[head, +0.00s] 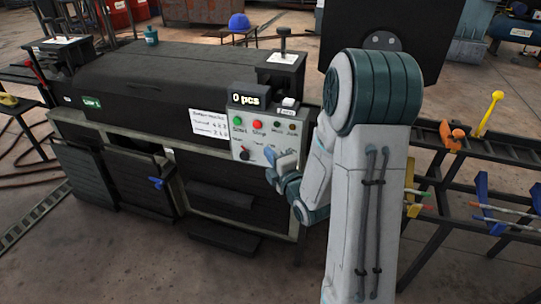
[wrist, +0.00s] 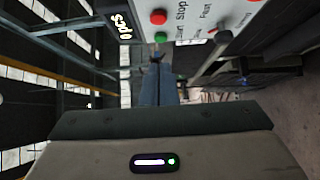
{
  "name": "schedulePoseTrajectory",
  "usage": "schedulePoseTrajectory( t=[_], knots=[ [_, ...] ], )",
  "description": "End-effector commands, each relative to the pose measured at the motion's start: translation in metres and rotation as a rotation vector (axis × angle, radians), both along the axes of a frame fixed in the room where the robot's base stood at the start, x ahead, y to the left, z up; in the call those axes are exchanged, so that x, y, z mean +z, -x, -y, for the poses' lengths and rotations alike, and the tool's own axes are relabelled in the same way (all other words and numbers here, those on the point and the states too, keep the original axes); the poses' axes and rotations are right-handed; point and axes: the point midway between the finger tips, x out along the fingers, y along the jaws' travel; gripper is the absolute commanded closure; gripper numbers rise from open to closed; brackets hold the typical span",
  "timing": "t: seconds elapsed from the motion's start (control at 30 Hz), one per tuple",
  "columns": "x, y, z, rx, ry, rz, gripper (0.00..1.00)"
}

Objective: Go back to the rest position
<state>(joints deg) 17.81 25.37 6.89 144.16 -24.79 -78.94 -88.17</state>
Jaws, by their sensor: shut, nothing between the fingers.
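My gripper (head: 280,166) is in front of the lower part of a grey control panel (head: 242,147) on a long black machine (head: 150,85). In the wrist view the gripper's two blue fingers (wrist: 157,68) are pressed together with nothing between them. Their tips point toward the panel (wrist: 195,22), near the green button (wrist: 160,37) and the red button (wrist: 158,17). I cannot tell whether they touch it. A display (head: 248,100) above the panel reads "0 pcs". My bent arm covers the machine's right end.
A rack with coloured tools (head: 492,113) stands to the right, close to my arm. A blue cap (head: 239,22) and a teal container (head: 151,36) are on or behind the machine's top. The floor in front of the machine (head: 120,255) is clear.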

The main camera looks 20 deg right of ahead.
Motion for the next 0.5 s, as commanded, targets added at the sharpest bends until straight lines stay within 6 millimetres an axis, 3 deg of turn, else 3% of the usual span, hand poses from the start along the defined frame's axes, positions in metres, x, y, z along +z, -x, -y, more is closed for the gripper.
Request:
schedulePoseTrajectory(
  t=[0.33, 0.5],
  knots=[
    [0.001, 0.000, 0.000, 0.000, -0.002, -0.002, 1.00],
    [0.014, -0.001, 0.000, -0.016, -0.037, -0.076, 1.00]
  ],
)
